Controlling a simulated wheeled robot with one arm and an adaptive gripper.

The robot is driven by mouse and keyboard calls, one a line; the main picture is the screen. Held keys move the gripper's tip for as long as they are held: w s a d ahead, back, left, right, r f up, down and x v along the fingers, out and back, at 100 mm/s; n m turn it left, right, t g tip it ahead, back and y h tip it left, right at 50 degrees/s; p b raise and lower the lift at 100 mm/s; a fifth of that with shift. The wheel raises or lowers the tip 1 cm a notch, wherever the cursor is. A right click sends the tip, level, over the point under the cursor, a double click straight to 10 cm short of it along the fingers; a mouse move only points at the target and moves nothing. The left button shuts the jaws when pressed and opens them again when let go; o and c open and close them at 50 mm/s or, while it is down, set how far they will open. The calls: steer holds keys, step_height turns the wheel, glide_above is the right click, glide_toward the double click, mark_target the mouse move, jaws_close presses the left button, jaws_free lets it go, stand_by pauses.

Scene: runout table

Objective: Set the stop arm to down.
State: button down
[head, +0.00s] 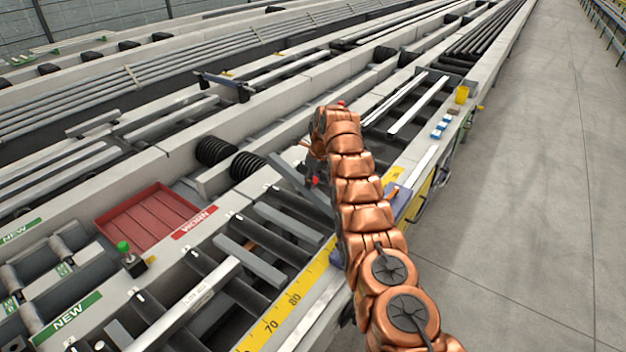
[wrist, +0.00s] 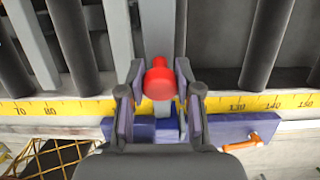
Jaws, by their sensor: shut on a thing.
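The stop arm is a grey bar (wrist: 166,28) with a red knob (wrist: 159,80) at its near end in the wrist view. My gripper (wrist: 160,100) has a finger on each side of the knob end and is shut on the stop arm. A blue mount (wrist: 225,130) with an orange handle (wrist: 240,139) sits just below, by the yellow scale. In the head view the grey bar (head: 287,177) looks tilted above the table, and my copper arm hides most of the gripper and mount. Whether the bar rests on anything cannot be told.
A yellow scale (head: 283,311) runs along the table's near edge beside dark rollers and grey bars. A red tray (head: 150,226) and a green-knobbed post (head: 130,258) stand to the left. The floor (head: 520,200) at right is clear.

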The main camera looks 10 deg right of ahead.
steer(key=shift+d, duration=0.1)
steer(key=c, duration=0.8)
jaws_free()
